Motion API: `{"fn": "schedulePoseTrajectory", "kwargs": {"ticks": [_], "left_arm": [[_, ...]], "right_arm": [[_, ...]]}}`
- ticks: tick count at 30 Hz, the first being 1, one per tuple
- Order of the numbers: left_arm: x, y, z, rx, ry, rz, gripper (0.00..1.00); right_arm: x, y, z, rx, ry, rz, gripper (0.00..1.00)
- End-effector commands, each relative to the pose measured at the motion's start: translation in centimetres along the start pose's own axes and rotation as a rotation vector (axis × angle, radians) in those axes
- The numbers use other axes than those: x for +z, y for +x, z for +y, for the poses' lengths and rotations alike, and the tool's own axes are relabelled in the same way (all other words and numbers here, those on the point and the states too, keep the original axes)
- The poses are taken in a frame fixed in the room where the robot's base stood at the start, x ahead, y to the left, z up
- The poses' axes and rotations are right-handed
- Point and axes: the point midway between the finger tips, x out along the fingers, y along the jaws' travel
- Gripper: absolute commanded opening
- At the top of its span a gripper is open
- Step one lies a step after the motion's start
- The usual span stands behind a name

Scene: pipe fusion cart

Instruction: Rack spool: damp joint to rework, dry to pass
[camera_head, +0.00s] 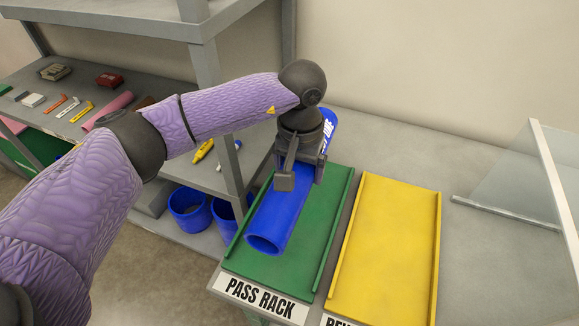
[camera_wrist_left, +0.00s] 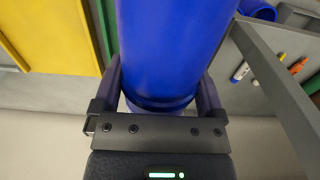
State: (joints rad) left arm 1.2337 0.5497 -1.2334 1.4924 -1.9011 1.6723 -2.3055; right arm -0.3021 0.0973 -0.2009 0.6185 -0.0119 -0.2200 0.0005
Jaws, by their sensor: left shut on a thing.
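The blue pipe spool (camera_head: 282,212) lies lengthwise along the green pass rack (camera_head: 322,232), its open end toward the front. White lettering shows on its far part. My left gripper (camera_head: 303,176) comes down from above and is shut on the spool, one finger on each side. In the left wrist view the spool (camera_wrist_left: 172,45) runs between the fingers, with a darker ring near the gripper. I cannot tell whether the spool touches the rack or whether its joint is damp. The yellow rack (camera_head: 385,245), its label partly cut off, is right of the pass rack and empty. My right gripper is not in view.
A grey shelf post (camera_head: 207,75) rises close to the left. Markers (camera_head: 203,150) and small tools lie on shelves at the left.

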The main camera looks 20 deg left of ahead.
Motion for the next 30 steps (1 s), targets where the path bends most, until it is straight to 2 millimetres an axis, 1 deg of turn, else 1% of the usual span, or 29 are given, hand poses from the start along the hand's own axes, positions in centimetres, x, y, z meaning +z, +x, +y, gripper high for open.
{"fn": "schedulePoseTrajectory", "kwargs": {"ticks": [8,13,17,25,30], "left_arm": [[0.0,0.0,0.0,0.000,0.000,0.001,0.06],[0.0,0.6,0.0,-0.002,0.000,0.000,0.06],[0.0,2.0,0.0,-0.001,-0.001,-0.001,0.06],[0.0,5.8,-0.1,-0.001,-0.002,-0.001,0.06],[0.0,8.2,0.0,-0.001,0.000,-0.002,0.06]], "right_arm": [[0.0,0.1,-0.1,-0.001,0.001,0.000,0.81],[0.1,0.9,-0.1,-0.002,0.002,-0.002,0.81],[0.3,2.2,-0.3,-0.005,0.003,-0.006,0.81],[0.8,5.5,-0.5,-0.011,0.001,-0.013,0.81],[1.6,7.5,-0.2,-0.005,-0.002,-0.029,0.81]]}}
